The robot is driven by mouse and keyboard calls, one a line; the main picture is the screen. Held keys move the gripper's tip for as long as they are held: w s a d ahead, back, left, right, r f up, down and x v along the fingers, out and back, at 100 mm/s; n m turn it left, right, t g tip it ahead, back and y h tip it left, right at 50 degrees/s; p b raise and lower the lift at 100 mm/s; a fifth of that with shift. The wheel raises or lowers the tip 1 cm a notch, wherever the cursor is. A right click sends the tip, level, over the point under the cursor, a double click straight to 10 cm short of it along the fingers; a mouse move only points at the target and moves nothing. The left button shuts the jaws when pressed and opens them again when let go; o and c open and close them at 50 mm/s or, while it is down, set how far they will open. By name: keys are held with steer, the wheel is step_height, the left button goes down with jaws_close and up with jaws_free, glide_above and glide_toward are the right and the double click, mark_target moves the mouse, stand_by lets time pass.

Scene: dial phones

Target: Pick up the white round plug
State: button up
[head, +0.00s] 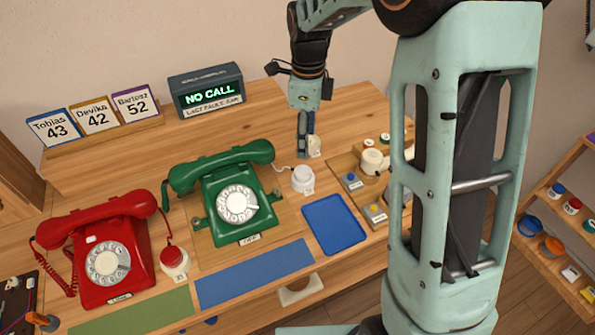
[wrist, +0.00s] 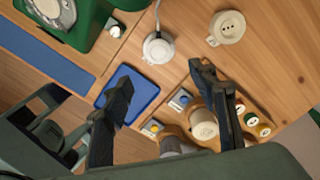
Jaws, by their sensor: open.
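A white round plug (head: 302,178) with a pale cord sits upright on a white base, right of the green phone (head: 238,200). It also shows in the wrist view (wrist: 158,47), beyond the fingertips. My gripper (head: 303,150) hangs above the table behind the plug in the head view, apart from it. In the wrist view the two dark fingers of my gripper (wrist: 161,76) are wide apart with nothing between them. Another pale round piece (head: 372,160) stands in the wooden tray at right; it shows beside the right finger in the wrist view (wrist: 203,124).
A beige two-hole socket (wrist: 227,27) lies near the plug. A blue tray (head: 333,224) lies in front of the plug. The wooden tray (head: 343,165) holds blue and yellow buttons. The red phone (head: 98,255) and a red-topped socket (head: 174,262) stand at left. A lit sign (head: 207,92) stands behind.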

mark_target(303, 170)
steer(key=f, duration=1)
steer(key=shift+a+f, duration=0.3)
steer(key=shift+f, duration=0.1)
steer(key=shift+c, duration=0.4)
steer(key=c, duration=1)
